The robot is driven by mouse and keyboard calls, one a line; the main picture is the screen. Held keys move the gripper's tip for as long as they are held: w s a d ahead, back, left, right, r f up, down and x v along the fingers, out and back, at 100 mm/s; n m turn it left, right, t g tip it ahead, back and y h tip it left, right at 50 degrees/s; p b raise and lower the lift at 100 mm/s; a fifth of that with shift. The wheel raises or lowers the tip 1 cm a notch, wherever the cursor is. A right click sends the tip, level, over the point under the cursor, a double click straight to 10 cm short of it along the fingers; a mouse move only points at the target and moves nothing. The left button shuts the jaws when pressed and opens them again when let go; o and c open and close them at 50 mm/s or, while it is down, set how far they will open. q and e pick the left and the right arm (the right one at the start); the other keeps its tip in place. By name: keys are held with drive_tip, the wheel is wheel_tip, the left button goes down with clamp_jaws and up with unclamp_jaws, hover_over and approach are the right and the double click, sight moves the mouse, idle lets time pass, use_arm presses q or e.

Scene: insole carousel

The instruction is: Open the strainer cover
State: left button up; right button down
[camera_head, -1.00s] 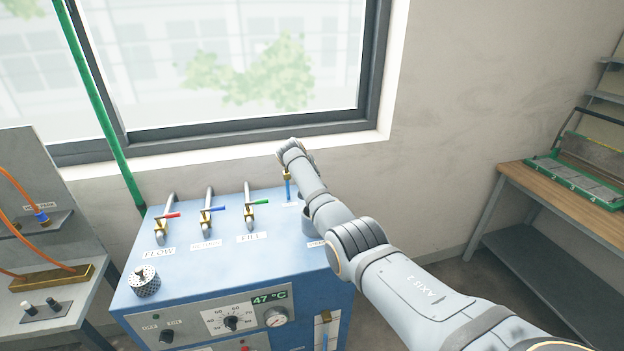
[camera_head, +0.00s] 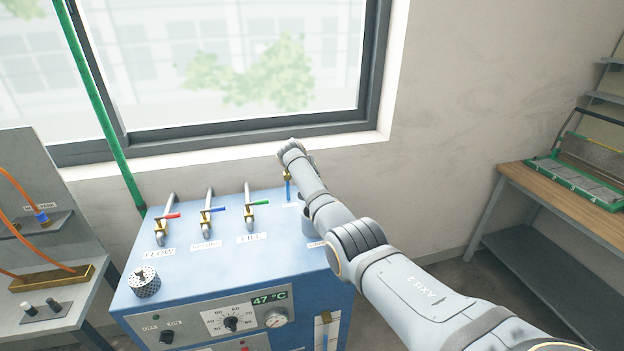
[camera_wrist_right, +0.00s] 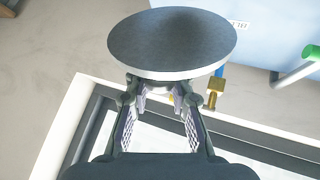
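The strainer cover (camera_wrist_right: 172,40) is a round dark grey disc with a light rim, filling the upper middle of the right wrist view. My right gripper (camera_wrist_right: 167,92) is at the cover's rim on the window side. Its two fingers stand apart with a gap between the pads; the tips meet the rim or lie behind it, and contact is unclear. In the head view, a grey cylinder (camera_head: 308,224) on the blue machine's right edge, probably the strainer, is partly hidden by my right arm. That arm also hides the right gripper. My left gripper is not in view.
The blue machine (camera_head: 215,275) carries several valves with coloured levers and a perforated metal cup (camera_head: 144,282). A green pipe (camera_head: 108,120) rises at left by the window. A grey bench (camera_head: 50,312) stands left; a wooden table (camera_head: 570,200) stands right.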

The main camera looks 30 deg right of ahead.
drive_tip(key=c, duration=1.6)
unclamp_jaws()
drive_tip(key=shift+w+a+r, duration=0.15)
drive_tip(key=shift+a, duration=0.05)
drive_tip(key=o, duration=0.5)
drive_tip(key=shift+a, duration=0.2)
drive_tip(key=shift+d, duration=0.15)
drive_tip(key=v, duration=1.2)
